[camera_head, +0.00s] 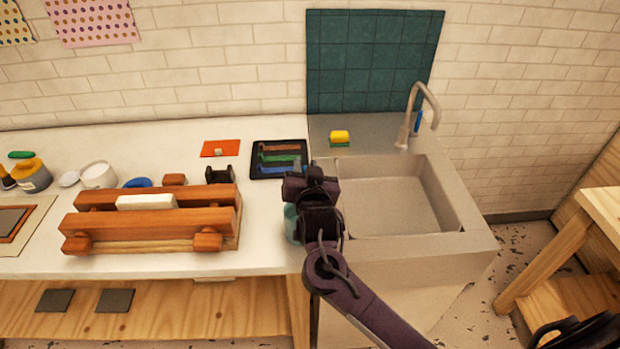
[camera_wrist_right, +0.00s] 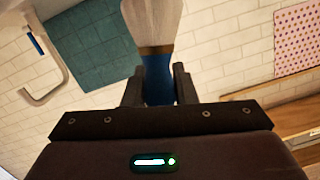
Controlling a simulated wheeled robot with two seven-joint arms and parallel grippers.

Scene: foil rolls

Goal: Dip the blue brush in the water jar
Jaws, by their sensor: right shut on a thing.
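My right gripper (camera_head: 312,180) is at the right end of the worktop, just left of the sink and in front of the dark tray. In the right wrist view the gripper (camera_wrist_right: 158,85) is shut on the blue part of a brush (camera_wrist_right: 157,66). The brush's wide pale end points away from the gripper, past a gold-brown band. In the head view the brush is mostly hidden by the gripper. A teal jar (camera_head: 291,223), which looks like the water jar, stands on the worktop beside the gripper, partly hidden by it. Whether the brush touches it cannot be told. My left gripper is not in view.
A dark tray (camera_head: 294,148) holds brown, green and blue strips. The sink (camera_head: 452,185), with tap and sponge (camera_head: 339,137), is at right. A wooden press-like frame (camera_head: 150,229) fills the worktop's middle left. Several small pots stand further left.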

